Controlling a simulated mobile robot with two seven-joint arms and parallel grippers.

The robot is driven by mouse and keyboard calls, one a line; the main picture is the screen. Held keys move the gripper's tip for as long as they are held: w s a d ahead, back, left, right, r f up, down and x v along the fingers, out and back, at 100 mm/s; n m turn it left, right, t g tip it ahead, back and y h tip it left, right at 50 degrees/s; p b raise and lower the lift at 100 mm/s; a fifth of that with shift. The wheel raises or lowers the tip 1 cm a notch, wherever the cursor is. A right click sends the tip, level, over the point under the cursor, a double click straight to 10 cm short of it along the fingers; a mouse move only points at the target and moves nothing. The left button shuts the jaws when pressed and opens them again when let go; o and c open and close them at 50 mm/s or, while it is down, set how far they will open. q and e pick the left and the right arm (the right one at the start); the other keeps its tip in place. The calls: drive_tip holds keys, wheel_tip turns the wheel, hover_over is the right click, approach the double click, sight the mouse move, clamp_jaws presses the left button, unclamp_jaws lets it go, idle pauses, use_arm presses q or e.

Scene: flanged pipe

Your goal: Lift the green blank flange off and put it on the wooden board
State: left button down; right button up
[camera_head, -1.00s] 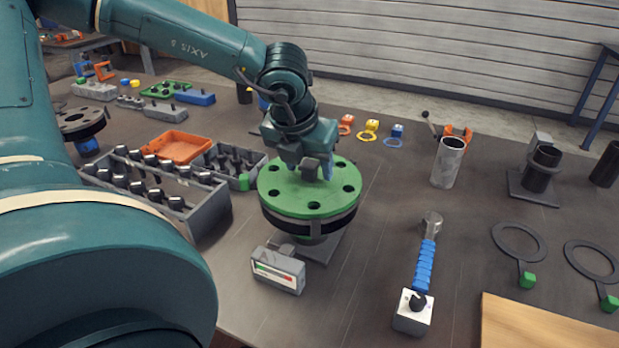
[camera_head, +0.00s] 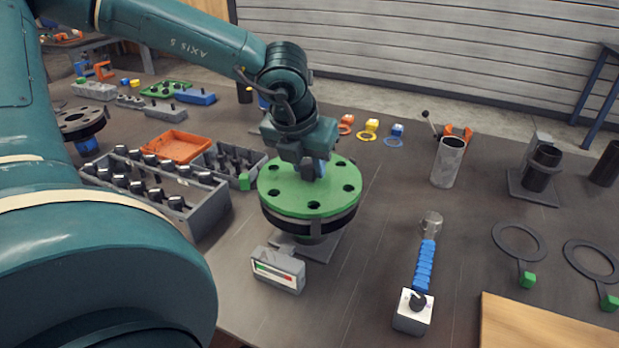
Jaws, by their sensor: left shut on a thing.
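The green blank flange (camera_head: 310,199) is a round disc with several bolt holes. It lies flat on top of the dark flanged pipe (camera_head: 318,222) near the middle of the table. My left gripper (camera_head: 312,172) points down at the middle of the flange and is shut on a blue part there, which the fingers mostly hide; it looks like the flange's handle. I see no clear gap between flange and pipe. The wooden board (camera_head: 545,328) is at the bottom right, with bare wood in view. My right gripper is not in view.
A grey gauge box (camera_head: 278,269) stands in front of the pipe. A blue-handled tool (camera_head: 424,268) lies between flange and board. Two black rings with green tabs (camera_head: 520,240) lie behind the board. A bolt rack (camera_head: 160,190) and orange tray (camera_head: 178,147) are at left.

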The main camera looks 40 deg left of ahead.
use_arm(q)
drive_tip(key=shift+r, duration=0.1)
wheel_tip(320, 180, up, 10)
idle(0.5)
drive_tip(key=shift+w, duration=0.1)
drive_tip(key=shift+r, duration=0.15)
wheel_tip(320, 180, up, 5)
drive_tip(key=p, duration=0.3)
hover_over(309, 164)
idle(0.5)
drive_tip(key=shift+f, duration=0.2)
